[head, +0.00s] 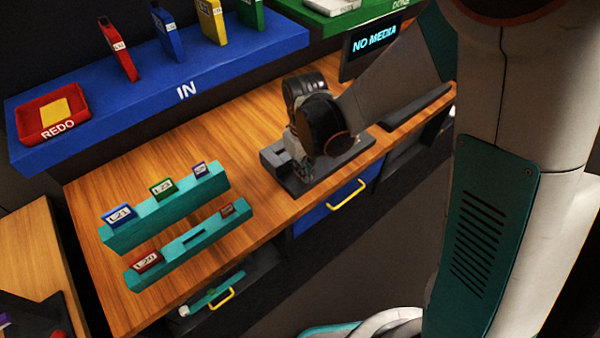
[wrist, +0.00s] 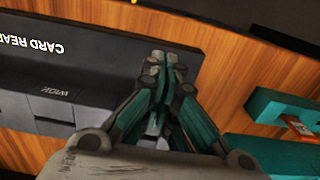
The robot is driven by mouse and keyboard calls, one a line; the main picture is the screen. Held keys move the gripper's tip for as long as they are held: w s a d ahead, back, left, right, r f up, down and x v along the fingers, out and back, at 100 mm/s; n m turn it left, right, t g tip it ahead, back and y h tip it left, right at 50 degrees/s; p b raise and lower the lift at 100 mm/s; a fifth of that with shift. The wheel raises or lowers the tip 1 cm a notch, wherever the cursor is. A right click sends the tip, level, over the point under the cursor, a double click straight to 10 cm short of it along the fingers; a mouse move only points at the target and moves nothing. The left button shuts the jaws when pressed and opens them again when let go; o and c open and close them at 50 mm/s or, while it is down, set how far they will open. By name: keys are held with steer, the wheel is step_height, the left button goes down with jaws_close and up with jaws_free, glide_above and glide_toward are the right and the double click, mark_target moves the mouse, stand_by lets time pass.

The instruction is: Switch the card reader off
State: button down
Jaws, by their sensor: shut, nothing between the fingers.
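The card reader (head: 350,152) is a dark grey unit on the wooden bench, partly covered by my arm in the head view. In the wrist view its grey panel (wrist: 100,55) fills the left side, with an upside-down "CARD REA..." label cut off by the picture edge. My gripper (wrist: 160,65) is shut and empty, with its fingertips over the panel's right end. I cannot tell whether they touch it. In the head view my gripper (head: 304,168) is over the reader's front left part. No power switch can be made out; the gripper may hide it.
A screen (head: 374,40) behind reads "NO MEDIA". Teal racks (head: 165,222) with small cards stand left of the reader. A blue "IN" shelf (head: 190,92) with upright cards and a red "REDO" tray (head: 22,118) is behind. Bare bench lies between racks and reader.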

steer(key=shift+r+p, duration=2.3)
steer(key=shift+r, duration=1.25)
steer(key=s+d+r+m+t+b, duration=0.6)
steer(key=s+d+r, duration=0.3)
steer(key=s+d, duration=0.4)
steer(key=shift+d+r+m+t+b, duration=0.4)
steer(key=shift+d+t+b, duration=0.25)
steer(key=shift+b, duration=0.15)
